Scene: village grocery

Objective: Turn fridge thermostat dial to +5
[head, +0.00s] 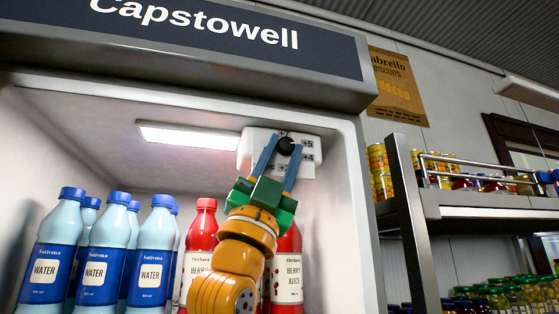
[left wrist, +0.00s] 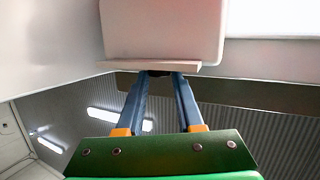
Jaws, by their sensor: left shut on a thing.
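The thermostat is a white box (head: 249,146) under the fridge ceiling, at its right end. A round black dial (head: 286,145) sits on its front, with +5 printed at upper right and +4 below that. My left gripper (head: 284,149) reaches up from below and is shut on the dial, one blue finger on each side. The fingers hide part of the dial face and other marks, and I cannot tell where the dial points. In the left wrist view the box (left wrist: 160,30) is overhead, and a dark bit of the dial (left wrist: 158,73) shows between the fingertips. My right gripper is not in view.
Blue water bottles (head: 98,250) stand at the left of the fridge, and red juice bottles (head: 199,240) stand behind and beside my left arm. A lit lamp (head: 188,136) is left of the thermostat. The fridge's right wall (head: 335,200) is close to my gripper.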

